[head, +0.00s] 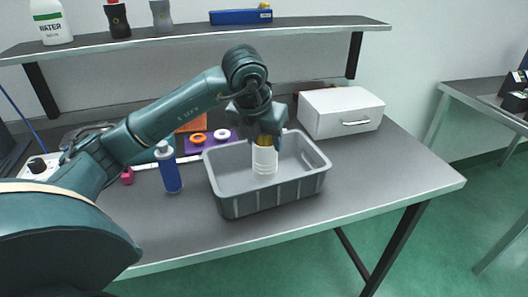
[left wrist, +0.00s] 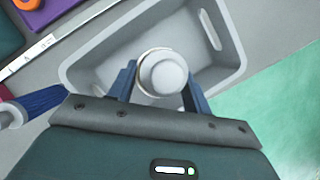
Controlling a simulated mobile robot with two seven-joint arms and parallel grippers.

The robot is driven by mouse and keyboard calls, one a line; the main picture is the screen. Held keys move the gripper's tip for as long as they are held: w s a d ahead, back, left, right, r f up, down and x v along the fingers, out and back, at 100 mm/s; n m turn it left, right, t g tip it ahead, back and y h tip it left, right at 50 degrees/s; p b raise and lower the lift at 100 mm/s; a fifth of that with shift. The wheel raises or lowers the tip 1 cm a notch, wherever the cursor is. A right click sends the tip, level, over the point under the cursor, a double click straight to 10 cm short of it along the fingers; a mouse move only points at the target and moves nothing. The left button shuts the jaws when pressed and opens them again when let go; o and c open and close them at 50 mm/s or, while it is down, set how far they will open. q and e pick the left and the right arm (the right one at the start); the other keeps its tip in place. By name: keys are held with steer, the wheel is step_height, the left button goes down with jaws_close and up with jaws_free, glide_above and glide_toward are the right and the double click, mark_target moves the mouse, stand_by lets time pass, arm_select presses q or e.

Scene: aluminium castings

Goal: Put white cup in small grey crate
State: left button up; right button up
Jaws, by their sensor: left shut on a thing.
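The white cup (head: 264,161) is in my left gripper (head: 266,140), over the inside of the small grey crate (head: 270,203). In the left wrist view the cup (left wrist: 162,74) sits between the two blue fingers of the gripper (left wrist: 161,85), which are shut on it. The crate (left wrist: 85,72) lies below and around the cup in that view. The cup looks upright in the head view; I cannot tell whether its base touches the crate floor. My right gripper is in neither view.
A blue bottle with a grey cap (head: 169,170) stands left of the crate. A white drawer box (head: 341,110) stands behind it to the right. A purple board (head: 208,141) with an orange and a white ring lies behind it. The table's right part is clear.

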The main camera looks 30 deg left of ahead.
arm_select(q)
step_height(320, 180, down, 3)
steer(key=shift+f, duration=0.15)
steer(key=shift+f, duration=0.25)
steer(key=o, duration=1.3)
